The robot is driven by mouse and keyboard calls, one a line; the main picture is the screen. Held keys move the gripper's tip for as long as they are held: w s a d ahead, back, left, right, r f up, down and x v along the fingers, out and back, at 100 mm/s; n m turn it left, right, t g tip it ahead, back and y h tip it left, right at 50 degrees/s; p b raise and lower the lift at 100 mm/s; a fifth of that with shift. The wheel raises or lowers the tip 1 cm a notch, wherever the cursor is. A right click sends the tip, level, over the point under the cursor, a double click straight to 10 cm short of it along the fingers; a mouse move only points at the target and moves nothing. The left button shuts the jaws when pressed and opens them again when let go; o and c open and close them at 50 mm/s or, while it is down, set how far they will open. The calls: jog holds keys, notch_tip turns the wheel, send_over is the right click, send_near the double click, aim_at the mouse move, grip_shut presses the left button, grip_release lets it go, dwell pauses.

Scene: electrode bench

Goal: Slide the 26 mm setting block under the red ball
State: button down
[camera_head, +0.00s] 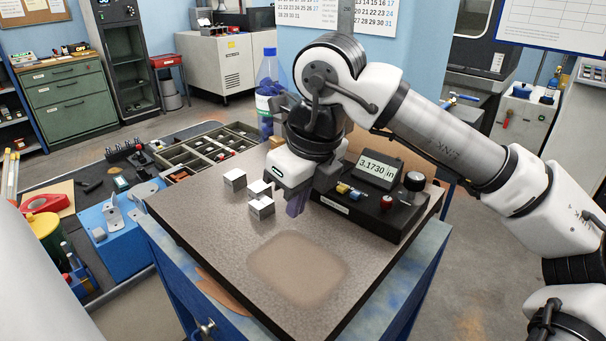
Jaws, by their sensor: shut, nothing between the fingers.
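Three small pale metal blocks stand on the brown bench top: one at the back left (235,178), a middle one (259,189) and a front one (262,207). I cannot read any size marks, so I cannot tell which is the 26 mm setting block. My gripper (296,206) points down just right of the front block, with its fingers shut and empty. It seems apart from the blocks. A red ball-like knob (387,200) shows on the black gauge box; I cannot tell whether it is the task's red ball. Another ball could be hidden behind my gripper.
The black gauge box (355,214), with a display (376,170) reading 3.1730 in, stands close right of my gripper. A clear bottle with blue contents (267,105) is behind. The front bench top, with a pale worn patch (298,268), is clear.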

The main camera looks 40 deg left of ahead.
aim_at(264, 203)
jog(key=x, duration=0.3)
jog(key=shift+s+a+f+p, duration=0.1)
jog(key=shift+f+p, duration=0.2)
jog(key=shift+p, duration=0.05)
jog(key=a+p, duration=0.1)
jog(key=a, duration=0.2)
jog(key=shift+a+p, duration=0.15)
jog(key=shift+p, duration=0.2)
jog(key=shift+w+a+f, duration=0.1)
jog(key=shift+w+a, duration=0.15)
jog(key=shift+a, duration=0.05)
jog(key=shift+a+f, duration=0.1)
jog(key=shift+a, duration=0.25)
jog(key=shift+w+a+b, duration=0.1)
jog(key=shift+a+b, duration=0.5)
jog(key=shift+a, duration=0.5)
jog(key=shift+d, duration=0.1)
